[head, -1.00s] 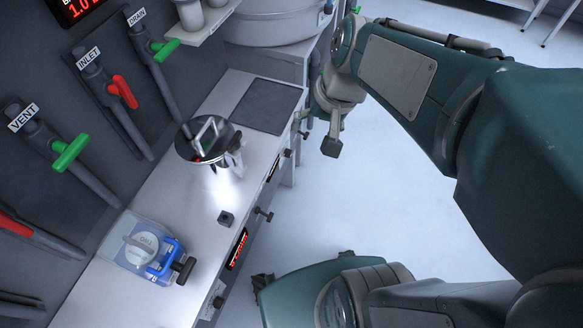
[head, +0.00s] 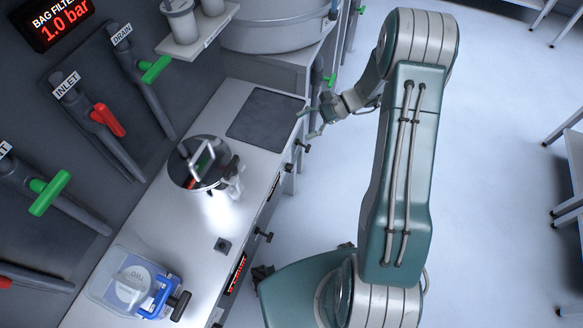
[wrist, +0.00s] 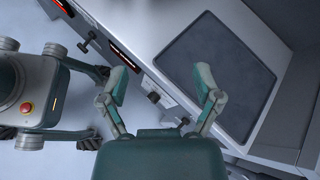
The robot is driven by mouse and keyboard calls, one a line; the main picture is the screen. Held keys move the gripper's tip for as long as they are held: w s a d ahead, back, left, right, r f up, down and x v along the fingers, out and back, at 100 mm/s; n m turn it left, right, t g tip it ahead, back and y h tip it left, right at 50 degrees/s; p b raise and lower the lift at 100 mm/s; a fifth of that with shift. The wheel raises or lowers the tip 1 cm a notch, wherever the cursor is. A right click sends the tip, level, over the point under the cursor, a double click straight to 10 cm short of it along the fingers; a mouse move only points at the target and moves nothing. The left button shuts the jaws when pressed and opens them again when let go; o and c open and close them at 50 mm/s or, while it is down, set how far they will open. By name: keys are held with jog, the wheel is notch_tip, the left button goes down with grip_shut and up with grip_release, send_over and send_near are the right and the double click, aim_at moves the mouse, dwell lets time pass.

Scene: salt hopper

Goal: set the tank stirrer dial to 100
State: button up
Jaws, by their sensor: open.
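Several dark knobs stick out from the front face of the bench. I cannot read any label, so I cannot tell which is the tank stirrer dial. In the head view one knob (head: 302,146) is near the bench's far end and another (head: 264,236) is nearer. My gripper (head: 313,122) is open and empty beside the far end of the bench. In the wrist view my gripper (wrist: 162,80) has its fingers apart, with a small dark knob (wrist: 153,97) showing between them, apart from both. Another knob (wrist: 184,121) is near the right finger.
Red displays (head: 236,273) sit on the bench front. On the bench are a dark mat (head: 265,114), a round shiny plate (head: 185,172) with a framed device, and a clear-lidded box (head: 110,290). Valve handles (head: 50,192) line the wall at left.

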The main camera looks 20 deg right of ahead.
jog(key=d+f+m+t+y, duration=0.15)
jog(key=f+m, duration=0.25)
jog(key=f, duration=0.4)
jog(key=d+f+m+t+y, duration=0.1)
jog(key=d+f+m+t, duration=0.2)
jog(key=f, duration=0.5)
jog(key=m+t, duration=0.6)
send_near(292, 168)
jog(key=x, duration=0.3)
jog(key=f+x, duration=0.1)
jog(key=x, duration=0.6)
jog(key=shift+w+f, duration=0.25)
jog(key=shift+w, duration=0.2)
grip_shut()
